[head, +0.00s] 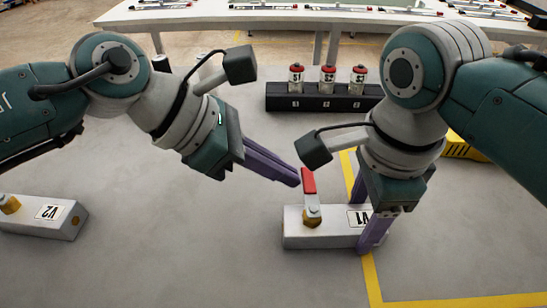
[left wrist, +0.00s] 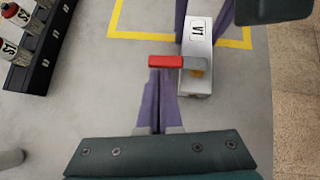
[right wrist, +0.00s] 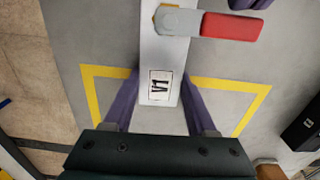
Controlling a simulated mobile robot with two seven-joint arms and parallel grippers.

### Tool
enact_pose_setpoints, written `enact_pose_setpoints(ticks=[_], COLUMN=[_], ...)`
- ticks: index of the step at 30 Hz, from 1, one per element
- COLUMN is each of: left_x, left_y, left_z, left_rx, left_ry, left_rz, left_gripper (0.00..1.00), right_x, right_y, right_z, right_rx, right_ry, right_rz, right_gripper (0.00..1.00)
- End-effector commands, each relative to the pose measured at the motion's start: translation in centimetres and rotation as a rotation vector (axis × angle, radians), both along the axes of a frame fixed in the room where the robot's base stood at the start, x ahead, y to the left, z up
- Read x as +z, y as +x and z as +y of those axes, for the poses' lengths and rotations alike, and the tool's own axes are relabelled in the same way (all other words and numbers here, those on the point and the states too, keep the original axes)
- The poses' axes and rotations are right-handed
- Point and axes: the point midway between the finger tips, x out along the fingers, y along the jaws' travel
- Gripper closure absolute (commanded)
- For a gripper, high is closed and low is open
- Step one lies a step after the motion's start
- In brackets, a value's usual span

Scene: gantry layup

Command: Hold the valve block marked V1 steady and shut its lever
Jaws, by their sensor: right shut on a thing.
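The grey valve block V1 (head: 335,238) lies on the grey surface; it also shows in the left wrist view (left wrist: 196,85) and right wrist view (right wrist: 155,60). Its lever with a red handle (head: 308,181) sits on a brass fitting (head: 312,214) and points crosswise to the block's length, out past its side. My right gripper (head: 366,217) is shut on the block at its labelled end, one finger on each side. My left gripper (head: 296,180) has its purple fingers together and empty. Its tips are right beside the red handle (left wrist: 165,61); I cannot tell whether they touch.
A second block, V2 (head: 70,228), lies at the far left. A black rack (head: 275,96) with bottles S1, S2 and S3 stands behind. Yellow lines (head: 440,302) mark the surface around V1's labelled end. Clear surface lies between V2 and V1.

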Motion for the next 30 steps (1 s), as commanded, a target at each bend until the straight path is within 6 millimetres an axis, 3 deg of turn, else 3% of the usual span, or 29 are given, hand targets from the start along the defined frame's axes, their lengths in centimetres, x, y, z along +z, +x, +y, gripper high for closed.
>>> enact_pose_setpoints(ticks=[17,23,30], left_x=[0.0,-0.1,4.0], left_y=[-1.5,-1.8,-2.3], left_z=[1.3,4.8,8.9], left_rx=[0.001,0.004,0.000], left_ry=[0.001,0.005,0.004], left_rz=[0.000,0.001,-0.003], left_gripper=[1.00,1.00,1.00], right_x=[0.0,0.0,0.0], right_y=[0.0,0.0,0.0], right_z=[0.0,0.0,0.0], right_rx=[0.001,0.000,0.000], right_ry=[0.001,0.001,0.001], right_rz=[0.000,0.000,0.000], right_gripper=[1.00,1.00,1.00])
